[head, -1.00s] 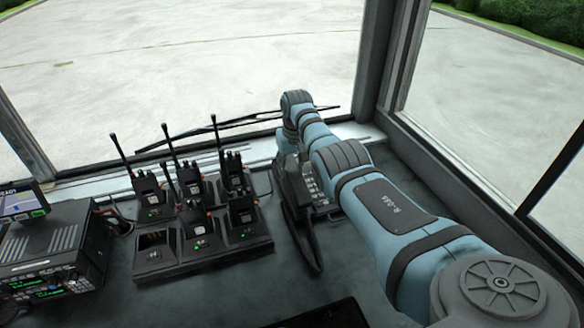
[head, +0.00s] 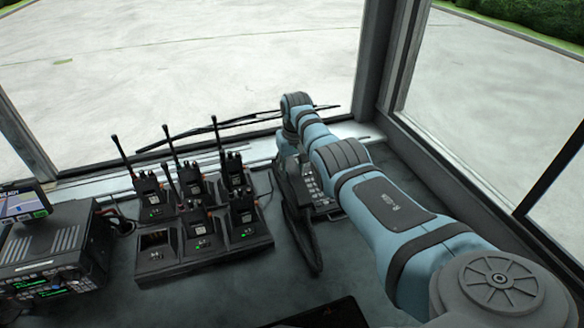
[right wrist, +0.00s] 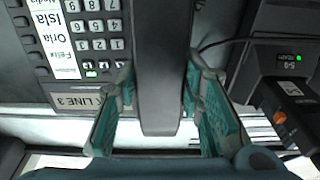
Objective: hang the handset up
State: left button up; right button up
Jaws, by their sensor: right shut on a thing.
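The black handset (head: 306,238) stands out at the left side of the desk phone (head: 318,188), with its near end pointing toward me. My right gripper (head: 285,152) comes down on its far part, and its fingertips are hard to make out in the head view. In the right wrist view the handset (right wrist: 162,75) runs between the two teal fingers of my right gripper (right wrist: 161,95), which is shut on it. The phone's keypad (right wrist: 100,45) shows to its left there. I cannot tell whether the handset touches its cradle. My left gripper is not in view.
A charger rack (head: 205,262) with several handheld radios stands left of the phone, its front left slot empty. One radio (right wrist: 292,105) is close to the handset in the wrist view. A radio console (head: 55,250) is at far left. The window frame is behind.

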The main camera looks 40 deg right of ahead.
jog(key=o, duration=1.4)
jog(key=r, duration=0.4)
jog(key=s+r, duration=0.1)
jog(key=r, duration=0.7)
jog(key=shift+s+a, duration=0.25)
jog(key=shift+s, duration=0.05)
